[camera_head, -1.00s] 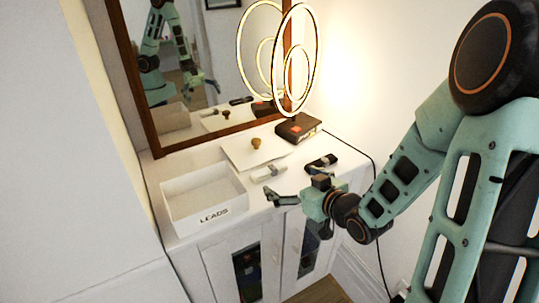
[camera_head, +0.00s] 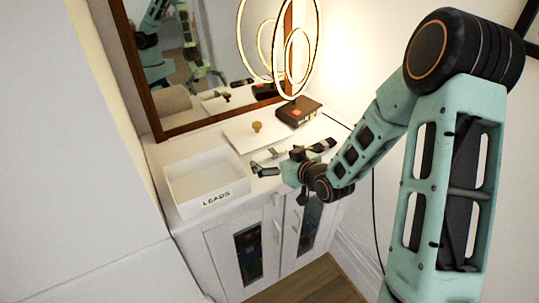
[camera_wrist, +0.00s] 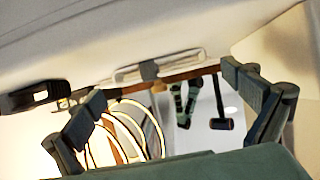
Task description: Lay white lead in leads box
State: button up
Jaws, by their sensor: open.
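The white lead (camera_head: 266,155) lies on the white cabinet top, right of the leads box, partly hidden by my gripper in the head view. In the wrist view it looks like a long white loop with a grey band (camera_wrist: 180,59), between and beyond my fingers. My gripper (camera_head: 262,167) is open and empty, low over the front of the cabinet top beside the lead. Both fingers show wide apart in the wrist view (camera_wrist: 166,98). The open white leads box (camera_head: 224,197), marked LEADS, stands left of my gripper and looks empty.
A white lid (camera_head: 238,134) with a wooden knob (camera_head: 256,127) lies behind the lead. A black item (camera_head: 324,144) lies to the right; it also shows in the wrist view (camera_wrist: 30,98). A ring lamp on a dark base (camera_head: 298,112) and a mirror (camera_head: 200,60) stand behind.

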jog(key=shift+x, duration=1.1)
jog(key=c, duration=1.1)
jog(key=shift+r, duration=0.1)
jog(key=shift+c, duration=0.2)
